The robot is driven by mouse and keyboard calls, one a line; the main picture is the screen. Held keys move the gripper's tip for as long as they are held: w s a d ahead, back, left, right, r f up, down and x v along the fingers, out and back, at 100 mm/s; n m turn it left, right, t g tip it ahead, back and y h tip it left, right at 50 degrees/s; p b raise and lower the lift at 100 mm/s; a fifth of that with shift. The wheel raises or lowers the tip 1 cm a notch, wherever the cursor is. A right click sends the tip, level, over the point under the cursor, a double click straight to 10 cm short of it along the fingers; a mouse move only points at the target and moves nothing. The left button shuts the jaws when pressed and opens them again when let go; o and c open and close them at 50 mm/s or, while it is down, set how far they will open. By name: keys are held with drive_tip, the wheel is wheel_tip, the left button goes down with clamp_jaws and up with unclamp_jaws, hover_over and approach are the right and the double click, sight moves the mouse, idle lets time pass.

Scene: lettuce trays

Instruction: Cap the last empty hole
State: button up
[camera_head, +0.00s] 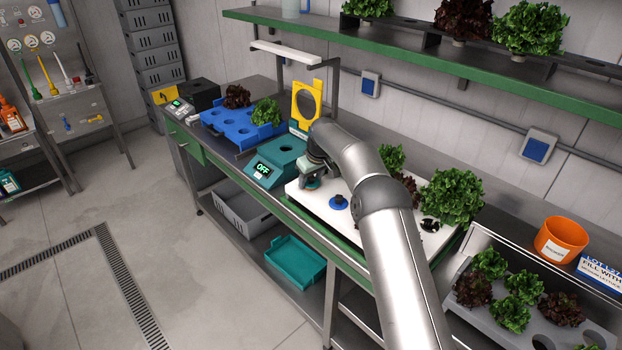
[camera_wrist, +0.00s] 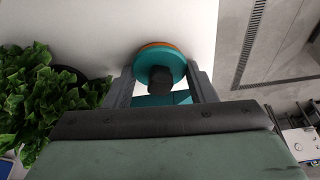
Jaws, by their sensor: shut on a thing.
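My gripper (camera_wrist: 161,76) is shut on the black knob of a round teal cap (camera_wrist: 158,56) with an orange lower edge. In the head view my gripper (camera_head: 312,178) hangs over the left end of a white lettuce tray (camera_head: 310,206); my arm hides part of the tray. A blue cap (camera_head: 339,202) sits on the tray just right of my gripper. Green and dark red lettuces (camera_head: 452,194) stand at the tray's far and right parts. A black fitting (camera_head: 430,224) shows near its right end. In the wrist view, green lettuce (camera_wrist: 40,95) lies left of the cap.
A teal box reading OFF (camera_head: 275,163) stands close left of my gripper, with a yellow ring frame (camera_head: 306,102) behind it. A blue tray (camera_head: 225,124) is further left. A grey lettuce tray (camera_head: 478,300) and orange bucket (camera_head: 561,239) are at right. A green-edged shelf (camera_head: 480,75) runs above.

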drive_tip(key=shift+s+d+f, duration=0.1)
drive_tip(key=shift+s+f, duration=0.1)
drive_tip(key=shift+f, duration=0.45)
drive_tip(key=o, duration=1)
drive_tip(key=shift+o, duration=0.2)
drive_tip(key=shift+c, duration=0.2)
drive_tip(key=shift+o, duration=1.3)
drive_tip(key=shift+s+a, duration=0.1)
drive_tip(key=shift+a, duration=0.15)
drive_tip(key=shift+r, duration=0.1)
drive_tip(key=shift+w+a+r+p, duration=0.1)
drive_tip(key=shift+w+r+p, duration=0.1)
drive_tip(key=shift+r+p, duration=0.75)
drive_tip(key=shift+w+d+r+p, duration=0.15)
drive_tip(key=shift+r+p, duration=0.55)
drive_tip(key=shift+r, duration=0.7)
drive_tip(key=shift+s+d+r+p, duration=0.1)
drive_tip(key=shift+r+p, duration=0.6)
drive_tip(key=shift+r, duration=0.7)
